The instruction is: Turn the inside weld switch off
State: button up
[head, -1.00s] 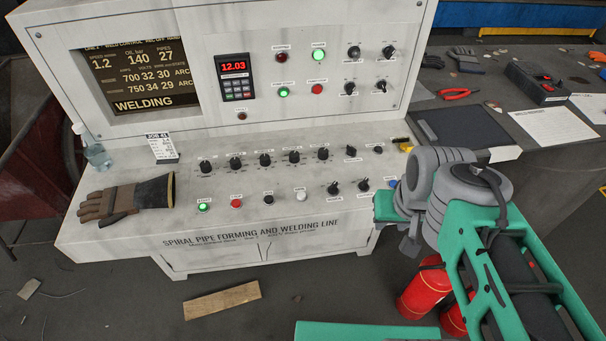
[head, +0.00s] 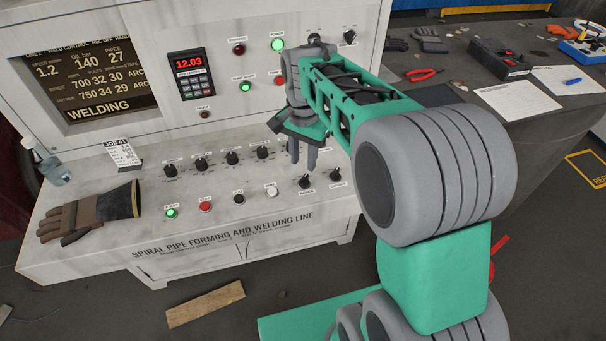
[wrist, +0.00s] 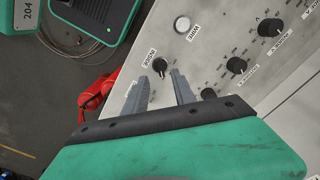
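Two small black rotary switches sit at the right end of the console's lower row. The left one (head: 305,181), beside the white button, appears to be the inside weld switch; its label is too small to read surely. The right switch (head: 335,175) is beside it. My gripper (head: 303,160) points down just above and behind the left switch. In the wrist view my gripper (wrist: 160,77) is open, its two grey fingers apart and empty. The small switch (wrist: 159,65) shows just beyond the gap between the fingertips. I cannot tell its exact setting.
Larger black knobs (head: 232,158) form a row behind the switches, close to my gripper. A green start button (head: 171,213), red button (head: 205,206) and white button (head: 271,191) lie left. A glove (head: 88,212) rests on the console's left. My arm covers the console's right end.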

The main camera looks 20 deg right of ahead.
aim_at(303, 178)
notch_tip(303, 178, down, 7)
jog(key=shift+r+p, duration=0.2)
jog(key=shift+p, duration=0.1)
jog(key=shift+c, duration=0.2)
grip_shut()
